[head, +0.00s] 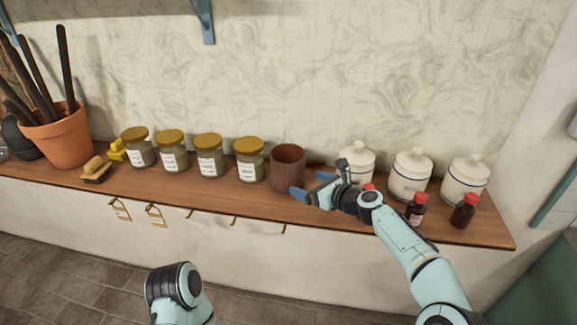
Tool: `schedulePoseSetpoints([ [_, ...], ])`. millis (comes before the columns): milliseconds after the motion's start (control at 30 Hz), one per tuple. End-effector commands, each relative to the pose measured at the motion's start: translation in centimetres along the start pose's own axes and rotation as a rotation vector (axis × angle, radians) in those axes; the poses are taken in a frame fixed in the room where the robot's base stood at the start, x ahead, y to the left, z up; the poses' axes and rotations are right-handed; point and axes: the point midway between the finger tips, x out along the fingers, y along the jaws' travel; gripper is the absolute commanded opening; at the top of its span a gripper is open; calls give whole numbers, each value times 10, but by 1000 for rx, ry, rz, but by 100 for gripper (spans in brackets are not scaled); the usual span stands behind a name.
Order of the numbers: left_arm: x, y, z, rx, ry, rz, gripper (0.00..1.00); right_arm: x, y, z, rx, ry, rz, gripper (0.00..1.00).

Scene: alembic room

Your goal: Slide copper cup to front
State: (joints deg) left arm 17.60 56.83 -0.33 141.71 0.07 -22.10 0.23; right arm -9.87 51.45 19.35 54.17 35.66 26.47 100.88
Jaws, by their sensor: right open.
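The copper cup (287,169) is a reddish-brown, open-topped cylinder. It stands upright on the wooden shelf (222,193), right of the row of jars. My right gripper (311,187) is open beside the cup, at its right and front side. Its blue-tipped fingers are close to the cup's lower right; I cannot tell whether they touch it. My left arm shows only as a stub at the bottom of the head view, and its gripper is out of view.
Several glass jars with mustard lids (208,155) stand left of the cup. White lidded canisters (411,174) and small red-capped bottles (464,211) stand to the right, around my right arm. A terracotta pot (64,140) and a brush (96,170) are at the left. Shelf in front of the jars is clear.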

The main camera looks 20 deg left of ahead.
Motion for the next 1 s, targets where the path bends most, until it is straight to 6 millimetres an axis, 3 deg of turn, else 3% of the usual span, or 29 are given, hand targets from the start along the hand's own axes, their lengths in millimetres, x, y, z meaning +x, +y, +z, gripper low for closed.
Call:
schedulePoseSetpoints([
  [567, -58, 37, -47, 22, 62, 22, 62, 75, -2, 7, -5, -2, 1, 100],
  [1000, -52, 33, -41, 19, 54, 19, 62, 94, 1, -1, 0, 2, 2, 100],
])
